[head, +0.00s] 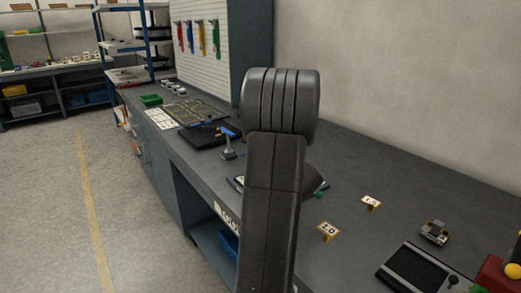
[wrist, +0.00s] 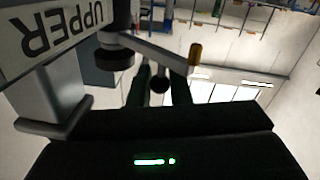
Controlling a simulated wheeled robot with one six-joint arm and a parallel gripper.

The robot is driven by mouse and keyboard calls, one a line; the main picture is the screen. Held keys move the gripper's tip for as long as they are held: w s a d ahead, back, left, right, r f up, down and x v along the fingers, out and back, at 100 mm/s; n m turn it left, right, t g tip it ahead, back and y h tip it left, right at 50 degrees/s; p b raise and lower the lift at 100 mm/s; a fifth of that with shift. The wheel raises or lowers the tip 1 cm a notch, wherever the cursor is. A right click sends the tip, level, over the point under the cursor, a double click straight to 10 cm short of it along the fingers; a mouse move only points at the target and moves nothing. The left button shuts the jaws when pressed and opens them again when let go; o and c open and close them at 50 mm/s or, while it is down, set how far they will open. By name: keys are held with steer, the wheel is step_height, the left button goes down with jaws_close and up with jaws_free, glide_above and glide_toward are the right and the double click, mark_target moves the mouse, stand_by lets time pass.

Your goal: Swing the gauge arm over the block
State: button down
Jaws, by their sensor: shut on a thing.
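In the wrist view, a grey bar that looks like the gauge arm (wrist: 152,53) runs from a post with a dark round collar (wrist: 115,57) to a brass-coloured tip (wrist: 195,55). My gripper (wrist: 162,78) has its dark fingers at this bar and is shut on it. A dark round part shows between the fingers. A grey plate lettered UPPER (wrist: 60,35) appears upside down at the upper left, close to the gripper body. In the head view, my own arm hides the gripper and gauge. I cannot identify the block in either view.
In the head view, the grey bench (head: 350,170) bears a blue-topped tool (head: 228,145), numbered tags (head: 327,231), a small metal fixture (head: 435,232) and a dark flat device (head: 412,270). A red box with a yellow knob (head: 505,275) stands at the right edge. The floor at left is clear.

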steer(key=shift+r, duration=0.1)
stand_by(0.3)
steer(key=c, duration=1.4)
jaws_free()
steer(key=v, duration=1.3)
steer(key=shift+s+d, duration=0.25)
steer(key=shift+s, duration=0.05)
